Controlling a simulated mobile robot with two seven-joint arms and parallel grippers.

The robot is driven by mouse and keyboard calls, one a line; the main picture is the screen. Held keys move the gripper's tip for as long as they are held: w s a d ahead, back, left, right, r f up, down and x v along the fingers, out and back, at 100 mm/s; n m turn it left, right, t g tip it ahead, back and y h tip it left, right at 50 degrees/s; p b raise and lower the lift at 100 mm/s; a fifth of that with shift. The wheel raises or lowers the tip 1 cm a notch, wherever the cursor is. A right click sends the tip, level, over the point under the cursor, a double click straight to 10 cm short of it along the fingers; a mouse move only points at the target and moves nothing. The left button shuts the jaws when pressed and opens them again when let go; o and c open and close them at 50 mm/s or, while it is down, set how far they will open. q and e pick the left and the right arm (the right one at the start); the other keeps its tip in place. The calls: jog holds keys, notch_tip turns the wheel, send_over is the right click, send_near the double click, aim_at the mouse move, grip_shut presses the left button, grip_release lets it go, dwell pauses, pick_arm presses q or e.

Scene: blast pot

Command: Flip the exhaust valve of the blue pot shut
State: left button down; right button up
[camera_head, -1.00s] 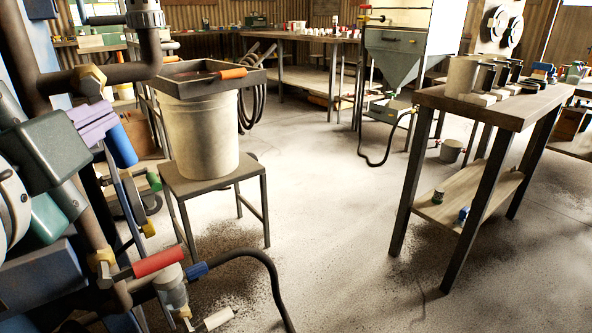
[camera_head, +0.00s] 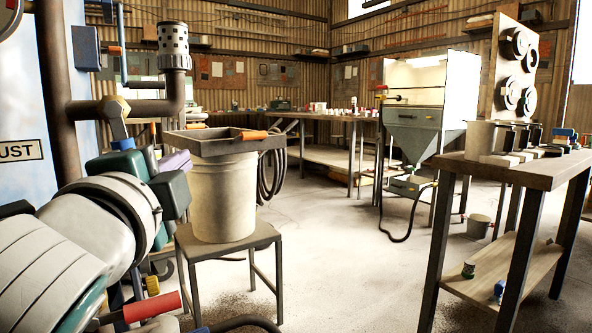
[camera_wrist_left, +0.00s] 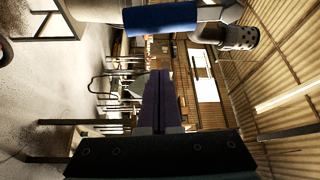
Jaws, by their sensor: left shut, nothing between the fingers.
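The blue pot (camera_head: 25,110) stands at the left edge, its label cut off to "UST". A dark exhaust pipe runs from it to a perforated muffler (camera_head: 173,47), which also shows in the left wrist view (camera_wrist_left: 238,37). In the left wrist view the blue grip (camera_wrist_left: 160,18) lies at the top, apart from the fingertips. My left gripper (camera_head: 176,163) has purple fingers, shut and empty (camera_wrist_left: 160,80), right of the grip. My right gripper is out of view.
A white bucket (camera_head: 222,195) with a dark tray (camera_head: 215,142) on top stands on a stool (camera_head: 240,240) close by. A red-handled valve (camera_head: 152,306) sits low at the left. A workbench (camera_head: 510,170) stands right. The floor between is open.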

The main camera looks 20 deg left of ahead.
aim_at(124, 146)
pick_arm(q)
jog(key=a, duration=0.1)
jog(key=s+a, duration=0.1)
jog(key=a, duration=0.1)
jog(key=shift+s+a+f, duration=0.25)
jog(key=shift+s+f, duration=0.05)
jog(key=m+p, duration=0.1)
jog(key=p, duration=0.1)
jog(key=s+m+g+p, duration=0.1)
jog(key=p, duration=0.2)
jog(key=shift+a+f, duration=0.2)
jog(key=shift+a, duration=0.2)
jog(key=shift+w+r+p, duration=0.1)
jog(key=shift+p, duration=0.2)
